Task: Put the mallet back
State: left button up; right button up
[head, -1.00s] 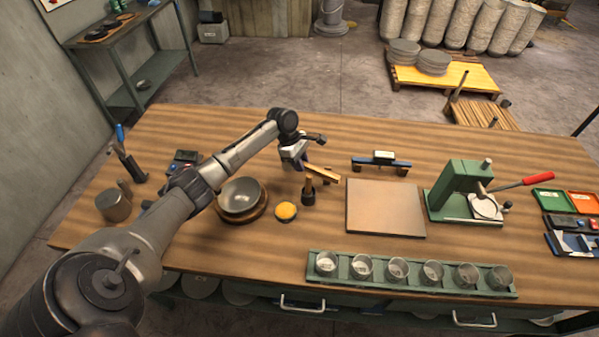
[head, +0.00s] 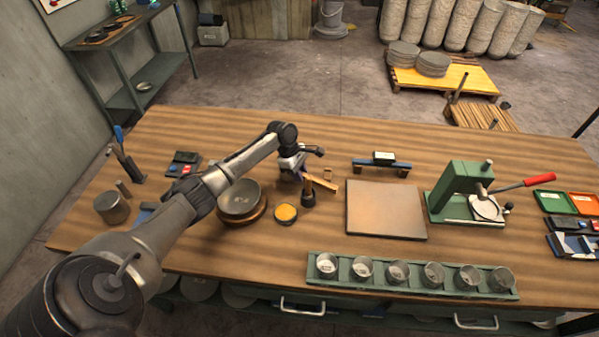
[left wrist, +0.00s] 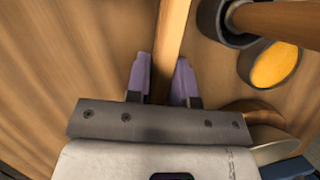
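My left gripper (head: 302,174) is low over the middle of the bench. It is shut on a pale wooden bar (head: 321,184), which I take for the mallet; no separate head can be made out. In the left wrist view the bar (left wrist: 171,35) runs between the two purple fingers (left wrist: 161,78) and out of the top of the picture. A small wooden rest (head: 328,173) is just behind the bar. A dark round pot (head: 308,199) with an upright wooden handle stands just in front of the bar. My right gripper is not in view.
A grey bowl (head: 240,197) on a round wooden base and a yellow-filled tin (head: 286,212) are close by. A green rack of metal cups (head: 415,291) lines the front edge.

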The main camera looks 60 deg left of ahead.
pick_arm(q)
jog(key=o, duration=0.4)
jog(key=shift+r, duration=0.2)
jog(key=p+v, duration=0.1)
jog(key=v, duration=0.9)
jog(key=shift+a+r, duration=0.1)
jog(key=shift+r, duration=0.3)
jog(key=shift+s+a+r, duration=0.15)
jog(key=shift+a+r, duration=0.05)
jog(key=shift+r, duration=0.4)
